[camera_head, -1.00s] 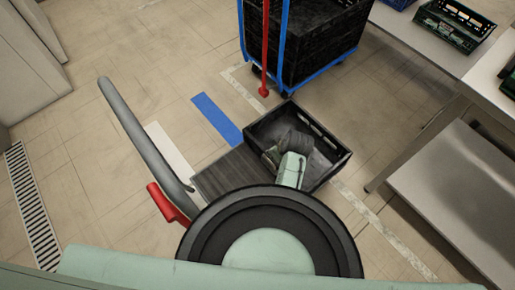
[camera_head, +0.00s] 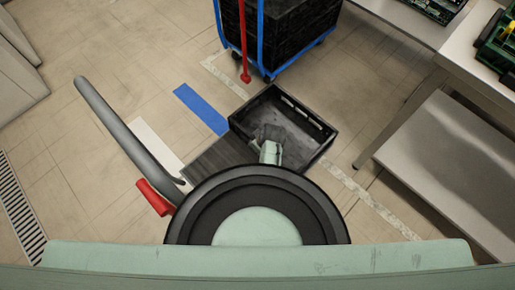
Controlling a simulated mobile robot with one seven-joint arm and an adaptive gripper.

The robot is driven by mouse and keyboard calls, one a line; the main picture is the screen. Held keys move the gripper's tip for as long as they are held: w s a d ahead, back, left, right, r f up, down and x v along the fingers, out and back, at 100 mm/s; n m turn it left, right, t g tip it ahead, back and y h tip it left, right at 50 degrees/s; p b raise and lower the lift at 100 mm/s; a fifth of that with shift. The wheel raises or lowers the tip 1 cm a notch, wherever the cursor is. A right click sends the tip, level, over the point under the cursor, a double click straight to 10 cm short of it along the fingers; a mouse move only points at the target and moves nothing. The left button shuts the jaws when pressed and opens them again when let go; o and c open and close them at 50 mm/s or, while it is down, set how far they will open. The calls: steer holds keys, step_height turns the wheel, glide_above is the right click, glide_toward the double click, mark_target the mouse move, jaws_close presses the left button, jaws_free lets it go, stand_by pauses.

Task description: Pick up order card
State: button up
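I cannot make out an order card in this view. A black open crate (camera_head: 320,130) sits just beyond my body, slightly right of the middle. Its visible interior looks empty apart from my arm's end reaching over its near part. A pale green link of my arm (camera_head: 271,152) shows there, with a dark grey shape beyond it that may be my gripper. The fingers are not clear, so I cannot tell whether they are open or hold anything.
A blue-framed cart (camera_head: 283,65) with black crates and a red bar stands behind the crate. A steel table (camera_head: 440,28) with a lower shelf stands at right, with green crates (camera_head: 500,50) on it. Blue tape (camera_head: 200,109) marks the floor. Open floor lies left, beside a drain grate (camera_head: 20,215).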

steer(key=shift+f, duration=0.1)
stand_by(0.4)
jaws_close()
